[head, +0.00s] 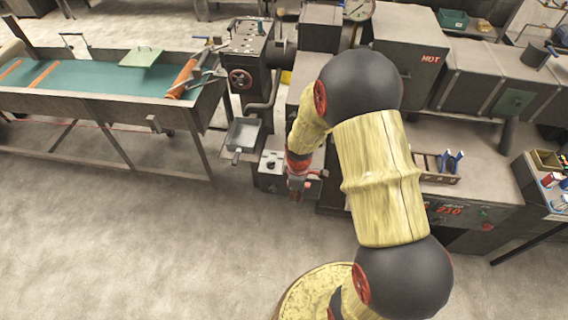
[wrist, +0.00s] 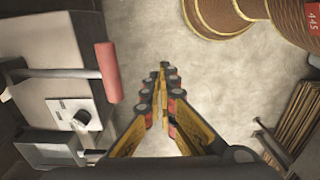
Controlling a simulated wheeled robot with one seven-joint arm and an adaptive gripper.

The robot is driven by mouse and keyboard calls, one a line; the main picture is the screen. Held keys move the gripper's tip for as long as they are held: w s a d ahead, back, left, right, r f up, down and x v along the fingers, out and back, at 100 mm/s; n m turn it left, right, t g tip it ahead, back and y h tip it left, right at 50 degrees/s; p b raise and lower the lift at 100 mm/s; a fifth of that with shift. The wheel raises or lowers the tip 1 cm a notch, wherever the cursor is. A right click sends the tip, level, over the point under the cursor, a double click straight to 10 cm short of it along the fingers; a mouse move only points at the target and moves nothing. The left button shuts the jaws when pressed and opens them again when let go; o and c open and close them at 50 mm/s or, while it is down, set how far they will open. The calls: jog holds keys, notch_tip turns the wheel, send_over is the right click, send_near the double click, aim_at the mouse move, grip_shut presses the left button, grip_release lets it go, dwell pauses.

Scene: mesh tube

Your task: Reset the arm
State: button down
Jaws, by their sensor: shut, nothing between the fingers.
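My gripper (wrist: 162,75) points away from the wrist camera, its two yellow fingers with dark and red joints meeting at the tips. It is shut and empty, with bare grey floor beyond the tips. In the head view my gripper (head: 295,190) hangs low beside the machine front, small and partly hard to make out. My arm bends over at the middle right of that view, with black joints and pale yellow links, and hides part of the machine behind it.
A red-handled lever (wrist: 108,72) and a box with a black knob (wrist: 80,118) lie left of the gripper. A small tray (head: 243,133) sticks out from the machine. A green conveyor (head: 100,75) stands at left; a grey bench (head: 480,185) is at right. The front floor is clear.

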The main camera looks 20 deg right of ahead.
jog(key=s+a+r+m+t+b, duration=0.2)
jog(key=s+a+r+m+b, duration=0.1)
jog(key=r, duration=0.5)
jog(key=s+a+r+m+t+b, duration=0.1)
jog(key=s+a+r+m+b, duration=0.2)
jog(key=s+r, duration=0.4)
jog(key=s+a+r+m+t+b, duration=0.2)
jog(key=s+r+m+b, duration=0.3)
jog(key=r, duration=0.5)
jog(key=shift+s+a+t+b, duration=0.3)
jog(key=shift+a+b, duration=0.1)
jog(key=shift+b, duration=0.6)
